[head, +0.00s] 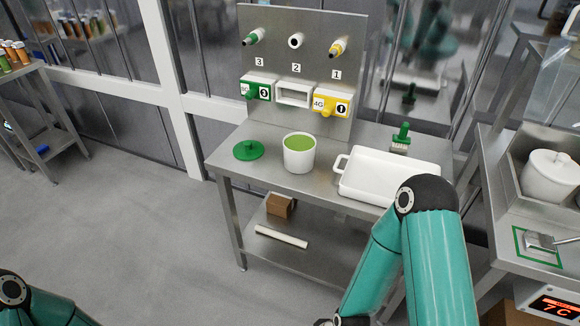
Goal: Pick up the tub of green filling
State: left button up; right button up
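The tub of green filling (299,153) is a white round tub, open at the top, with green filling showing inside. It stands upright on the steel table (240,180), left of the white tray. A green lid with a knob (248,151) lies on the table to its left. My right arm comes in at the lower right, in front of the table, and its gripper is below the frame edge or hidden. My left arm shows only at the bottom left corner, far from the tub, and its gripper is out of view.
A white rectangular tray (345,185) is right of the tub, partly behind my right arm. A green brush (401,138) stands behind it. A panel (300,45) with numbered nozzles rises at the back. A cardboard box (281,205) and white roll (281,236) lie on the lower shelf.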

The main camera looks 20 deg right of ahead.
aim_at(299, 147)
jog(key=z, duration=0.15)
jog(key=i, duration=0.9)
jog(key=u, duration=0.05)
